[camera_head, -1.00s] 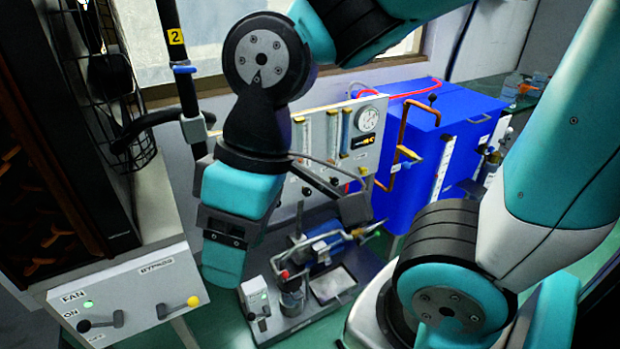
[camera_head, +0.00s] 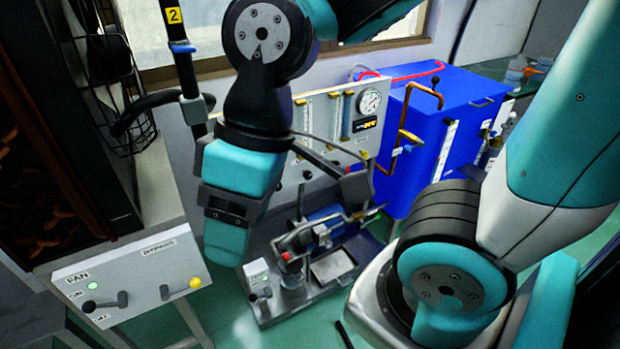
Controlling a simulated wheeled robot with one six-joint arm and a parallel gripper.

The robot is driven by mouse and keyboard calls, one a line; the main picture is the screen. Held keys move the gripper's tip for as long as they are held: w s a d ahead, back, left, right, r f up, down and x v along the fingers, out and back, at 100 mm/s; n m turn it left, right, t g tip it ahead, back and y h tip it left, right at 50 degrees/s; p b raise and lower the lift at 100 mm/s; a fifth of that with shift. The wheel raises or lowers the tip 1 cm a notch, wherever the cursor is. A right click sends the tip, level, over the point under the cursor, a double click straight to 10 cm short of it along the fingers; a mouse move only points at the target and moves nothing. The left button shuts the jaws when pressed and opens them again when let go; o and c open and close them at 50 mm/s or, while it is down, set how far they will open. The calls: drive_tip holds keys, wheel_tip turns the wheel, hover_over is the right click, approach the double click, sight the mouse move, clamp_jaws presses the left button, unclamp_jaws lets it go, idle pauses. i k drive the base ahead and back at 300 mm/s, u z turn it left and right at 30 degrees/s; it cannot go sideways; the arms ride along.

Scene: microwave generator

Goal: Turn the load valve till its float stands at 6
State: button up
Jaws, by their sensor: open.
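A pale panel (camera_head: 320,104) stands under the window, with several upright flow tubes and a round gauge (camera_head: 370,101). One tube (camera_head: 346,115) shows near the gauge. A dark knob (camera_head: 307,174) sits low on the panel. I cannot tell which knob is the load valve, and the floats and scale numbers are too small to read. My gripper (camera_head: 285,185) is open in front of the panel's lower left part. A grey finger shows at its right; much of the gripper is hidden behind my teal wrist, which also covers the panel's left part. I see nothing held.
A blue cabinet (camera_head: 440,125) with copper pipe stands right of the panel. A bench unit with a tray (camera_head: 332,266) stands below. A control box (camera_head: 128,282) with FAN and BYPASS levers is at lower left. A black post (camera_head: 183,65) rises at left.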

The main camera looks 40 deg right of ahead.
sight(307, 174)
drive_tip(key=z, duration=0.2)
drive_tip(key=i, duration=0.45)
drive_tip(key=z, duration=1.45)
